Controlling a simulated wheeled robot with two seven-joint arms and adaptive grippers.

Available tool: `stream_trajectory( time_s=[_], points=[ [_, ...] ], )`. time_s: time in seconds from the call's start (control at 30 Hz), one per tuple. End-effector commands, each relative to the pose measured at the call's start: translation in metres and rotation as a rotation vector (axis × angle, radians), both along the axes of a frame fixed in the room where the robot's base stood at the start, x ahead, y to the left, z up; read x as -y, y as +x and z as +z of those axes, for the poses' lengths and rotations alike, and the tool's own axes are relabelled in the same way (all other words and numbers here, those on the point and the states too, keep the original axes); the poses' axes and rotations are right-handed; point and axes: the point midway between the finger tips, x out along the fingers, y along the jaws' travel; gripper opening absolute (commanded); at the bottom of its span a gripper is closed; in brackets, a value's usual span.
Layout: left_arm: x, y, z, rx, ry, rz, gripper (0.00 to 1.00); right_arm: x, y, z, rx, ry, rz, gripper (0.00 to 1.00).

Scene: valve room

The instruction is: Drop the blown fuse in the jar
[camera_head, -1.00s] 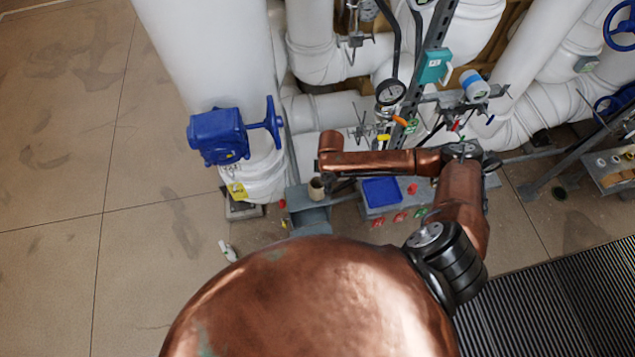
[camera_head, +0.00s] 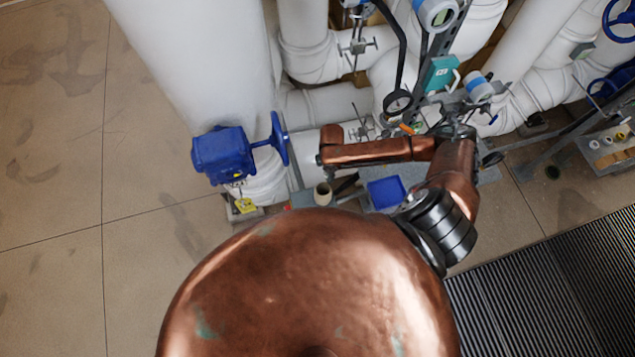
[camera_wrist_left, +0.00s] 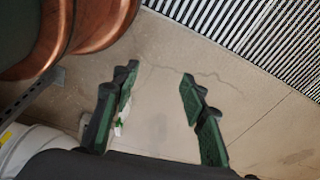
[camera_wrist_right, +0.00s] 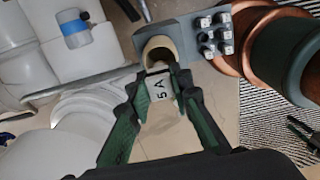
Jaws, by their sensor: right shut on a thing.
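The beige jar (camera_head: 323,193) stands at the left end of the grey bench, partly hidden behind my copper body in the head view. In the right wrist view the jar (camera_wrist_right: 153,52) shows its open round mouth just beyond the fingertips. My right gripper (camera_wrist_right: 160,78) is shut on a pale fuse (camera_wrist_right: 160,90) marked "5 A". The fuse's far end overlaps the jar's near rim in that view; I cannot tell whether it is inside. My left gripper (camera_wrist_left: 155,77) is open and empty above the floor.
A blue tray (camera_head: 386,192) sits on the bench right of the jar. A blue valve actuator (camera_head: 222,155) and large white pipes stand behind and left. Grey block with metal studs (camera_wrist_right: 215,36) lies beside the jar.

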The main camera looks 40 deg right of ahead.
Motion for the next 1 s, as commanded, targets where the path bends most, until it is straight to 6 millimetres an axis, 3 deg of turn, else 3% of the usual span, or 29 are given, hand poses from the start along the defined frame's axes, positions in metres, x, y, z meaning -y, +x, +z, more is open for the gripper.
stream_trajectory(
  time_s=[0.23, 0.43, 0.57, 0.73, 1.0],
  points=[
    [-0.001, -0.029, -0.009, -0.035, 0.002, 0.008, 0.40, 0.000, -0.001, -0.006, -0.001, 0.000, -0.001, 0.01],
    [-0.002, -0.044, -0.030, -0.055, 0.003, 0.010, 0.40, 0.000, 0.000, -0.023, -0.001, 0.000, -0.001, 0.01],
    [-0.003, -0.041, -0.047, -0.051, 0.004, 0.010, 0.40, 0.000, 0.000, -0.038, -0.001, -0.001, -0.001, 0.01],
    [-0.002, -0.024, -0.066, -0.030, 0.002, 0.006, 0.40, 0.000, 0.000, -0.055, -0.001, -0.001, 0.000, 0.01],
    [-0.002, -0.017, -0.073, -0.020, 0.001, 0.004, 0.40, -0.001, 0.000, -0.060, 0.000, -0.001, 0.001, 0.01]
  ],
)
